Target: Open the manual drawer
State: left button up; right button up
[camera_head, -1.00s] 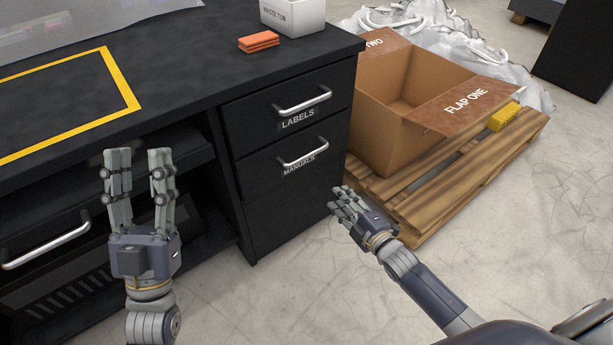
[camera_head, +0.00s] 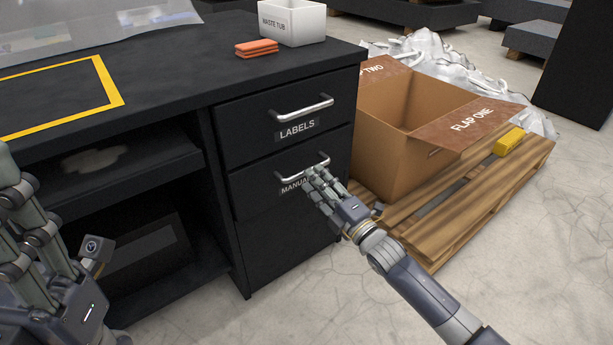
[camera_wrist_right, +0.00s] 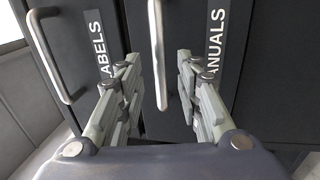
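The manuals drawer (camera_head: 246,187) is the lower labelled drawer in the black bench and looks shut, its front flush. Its silver bar handle (camera_head: 290,177) shows above the label, partly hidden by my right gripper (camera_head: 314,184). In the right wrist view the handle (camera_wrist_right: 157,55) lies in the gap between the two spread fingers of my right gripper (camera_wrist_right: 158,75), which show no grip on it. I cannot tell how deep the handle sits between them. My left gripper (camera_head: 25,225) is at the left edge of the head view, partly cut off; its finger gap is unclear.
The labels drawer (camera_head: 235,115) with its own handle (camera_head: 302,108) is just above and looks shut. A cardboard box (camera_head: 395,150) on a wooden pallet (camera_head: 480,190) stands close to the right. A waste tub (camera_head: 305,22) and orange blocks (camera_head: 257,48) sit on the bench top.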

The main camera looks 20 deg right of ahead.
jog(key=shift+b+x, duration=0.7)
jog(key=shift+x, duration=1.55)
jog(key=shift+c, duration=0.4)
grip_shut()
